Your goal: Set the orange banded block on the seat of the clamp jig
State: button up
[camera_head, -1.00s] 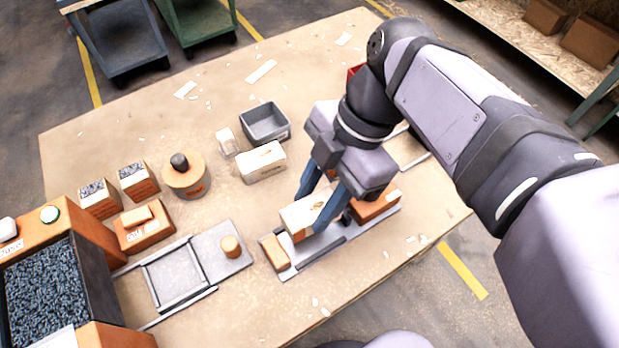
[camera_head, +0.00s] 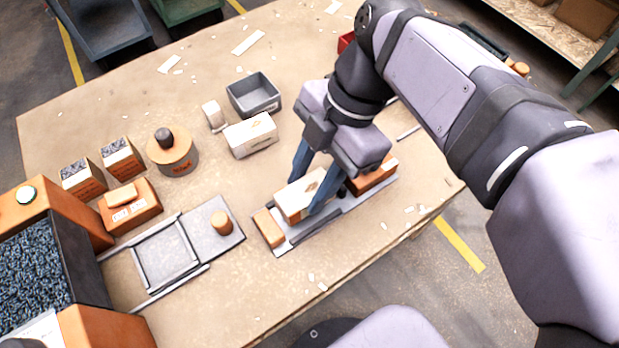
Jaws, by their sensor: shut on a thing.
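The orange banded block (camera_head: 296,200), white on top with orange at its lower side, is between the fingers of my gripper (camera_head: 306,190). My gripper is shut on it from above. The clamp jig (camera_head: 290,246) is a long grey base with an orange end block (camera_head: 268,228) at its near left and a larger orange block (camera_head: 374,178) at its far right. The held block is low over the jig's middle, between these two. The fingers and block hide the seat, so I cannot tell whether the block touches it.
Left of the jig lies a grey plate with an orange knob (camera_head: 221,222) and a framed tray (camera_head: 137,268). Behind stand a white labelled block (camera_head: 250,134), a grey bin (camera_head: 271,107) and an orange round container (camera_head: 172,158). The table's right edge is close to the jig.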

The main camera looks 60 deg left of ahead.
jog(key=shift+f+b, duration=0.7)
jog(key=shift+f, duration=0.55)
jog(key=shift+f, duration=0.25)
jog(key=o, duration=1.2)
jog(key=shift+c, duration=0.2)
jog(key=shift+r, duration=0.1)
